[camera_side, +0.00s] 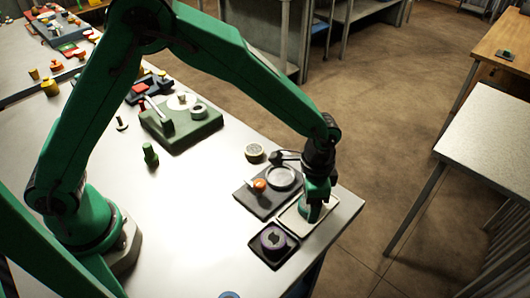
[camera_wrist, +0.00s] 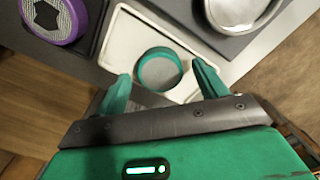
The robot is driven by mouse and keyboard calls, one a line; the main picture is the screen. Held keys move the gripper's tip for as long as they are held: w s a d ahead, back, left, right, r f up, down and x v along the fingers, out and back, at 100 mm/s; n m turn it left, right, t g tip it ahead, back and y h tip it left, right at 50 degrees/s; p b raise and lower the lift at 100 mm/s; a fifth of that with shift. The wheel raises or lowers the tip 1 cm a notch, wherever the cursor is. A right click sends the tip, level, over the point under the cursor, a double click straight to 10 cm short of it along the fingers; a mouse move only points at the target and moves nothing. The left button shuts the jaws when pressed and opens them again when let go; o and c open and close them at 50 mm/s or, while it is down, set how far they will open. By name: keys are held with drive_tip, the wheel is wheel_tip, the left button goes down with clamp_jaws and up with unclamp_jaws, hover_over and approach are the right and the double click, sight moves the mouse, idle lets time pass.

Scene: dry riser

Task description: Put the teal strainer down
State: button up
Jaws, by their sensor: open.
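The teal strainer (camera_wrist: 160,70), a short round ring with a grey mesh face, sits on the white tray (camera_wrist: 122,40), apart from the tray's rim. My gripper (camera_wrist: 160,76) is open, with one teal finger on each side of the strainer and a visible gap to each. In the side view my gripper (camera_side: 314,206) is low over the cream-rimmed tray (camera_side: 292,222) near the table's corner. There the strainer is mostly hidden by my fingers.
A purple strainer (camera_side: 272,238) sits in a black tray (camera_side: 258,255) beside the white one. A dark board (camera_side: 254,203) with a grey round dish (camera_side: 280,177) and an orange knob (camera_side: 259,184) lies behind. The table edge is close on the right.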

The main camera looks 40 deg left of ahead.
wheel_tip(320, 180, up, 12)
idle(0.6)
drive_tip(key=shift+f, duration=0.1)
idle(0.4)
drive_tip(key=s+a+r+n+t, duration=0.1)
drive_tip(key=s+a+r+n, duration=0.15)
drive_tip(key=a+r, duration=0.4)
drive_tip(key=s+a+r+n+t, duration=0.2)
drive_tip(key=s+a+r, duration=0.2)
drive_tip(key=a, duration=0.6)
drive_tip(key=s+a+n+t, duration=0.2)
drive_tip(key=s+a+n, duration=0.2)
drive_tip(key=s+a, duration=0.5)
drive_tip(key=shift+s+a+r+t, duration=0.25)
drive_tip(key=shift+s+r+t, duration=0.1)
drive_tip(key=shift+s, duration=0.7)
